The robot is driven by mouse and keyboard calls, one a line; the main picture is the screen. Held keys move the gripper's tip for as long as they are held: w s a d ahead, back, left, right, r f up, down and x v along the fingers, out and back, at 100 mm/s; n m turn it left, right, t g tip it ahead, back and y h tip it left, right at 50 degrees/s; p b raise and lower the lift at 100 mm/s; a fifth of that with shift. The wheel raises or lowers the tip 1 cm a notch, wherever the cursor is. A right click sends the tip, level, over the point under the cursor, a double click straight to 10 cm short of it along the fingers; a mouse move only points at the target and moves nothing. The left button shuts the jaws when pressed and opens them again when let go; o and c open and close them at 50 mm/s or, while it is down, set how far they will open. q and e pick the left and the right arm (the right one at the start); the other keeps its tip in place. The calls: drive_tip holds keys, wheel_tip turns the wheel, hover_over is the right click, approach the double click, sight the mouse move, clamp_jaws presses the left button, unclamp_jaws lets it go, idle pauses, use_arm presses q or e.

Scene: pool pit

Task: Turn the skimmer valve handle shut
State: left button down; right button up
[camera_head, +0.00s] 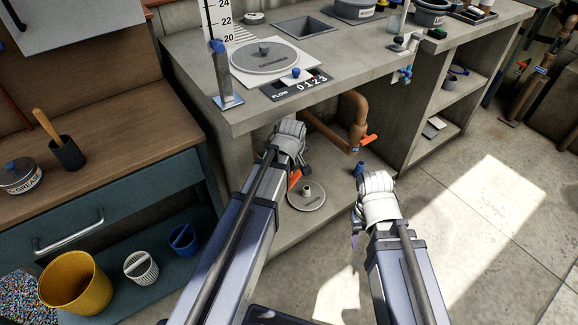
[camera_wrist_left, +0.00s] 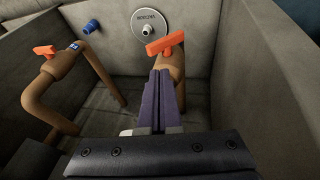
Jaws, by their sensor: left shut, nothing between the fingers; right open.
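An orange handle (camera_wrist_left: 165,43) sits on a brown pipe (camera_wrist_left: 172,66), in front of my left gripper (camera_wrist_left: 165,98) in the left wrist view. That gripper's purple fingers are shut and empty, pointing at the pipe just below the handle; whether they touch it I cannot tell. In the head view part of this handle shows (camera_head: 294,180) beside my left arm, which hides the fingers and pipe. A second orange handle (camera_head: 367,140) is on the other brown pipe; it also shows at left in the wrist view (camera_wrist_left: 45,50). My right gripper (camera_head: 356,228) is open, right of the pit.
A round labelled plate (camera_wrist_left: 151,26) lies past the near handle. A blue fitting (camera_wrist_left: 92,26) is beside it. Concrete walls enclose the pipes, under a concrete counter (camera_head: 180,60). A yellow bucket (camera_head: 75,283) stands at left. The floor at right is clear.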

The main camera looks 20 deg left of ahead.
sight(295, 175)
use_arm(q)
drive_tip(key=shift+b+x, duration=4.65)
drive_tip(key=shift+x, duration=0.35)
drive_tip(key=shift+w, duration=0.1)
